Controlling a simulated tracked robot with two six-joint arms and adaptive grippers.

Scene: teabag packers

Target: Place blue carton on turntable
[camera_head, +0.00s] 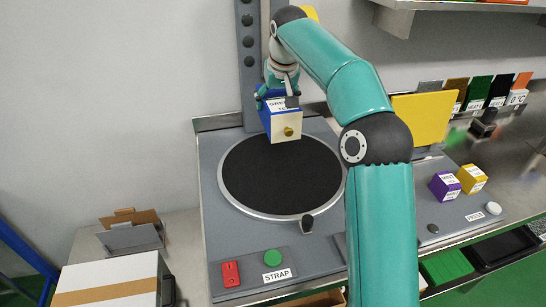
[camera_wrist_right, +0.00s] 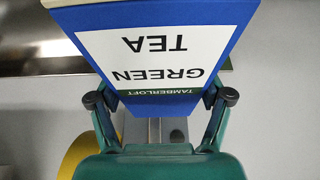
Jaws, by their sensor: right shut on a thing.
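My right gripper (camera_head: 277,93) is shut on the blue carton (camera_head: 284,123), which has a cream face with a gold knob toward the head camera. The carton hangs over the back part of the black round turntable (camera_head: 280,175); whether it touches the surface I cannot tell. In the right wrist view the carton (camera_wrist_right: 155,50) shows a white label reading GREEN TEA, upside down, between the two fingers of the gripper (camera_wrist_right: 160,100). My left gripper is not in view.
A red switch (camera_head: 231,273) and a green button (camera_head: 272,258) marked STRAP sit in front of the turntable. Purple (camera_head: 445,186) and yellow (camera_head: 471,178) boxes stand at the right. A cardboard box (camera_head: 110,282) is at the lower left. A grey column rises behind the turntable.

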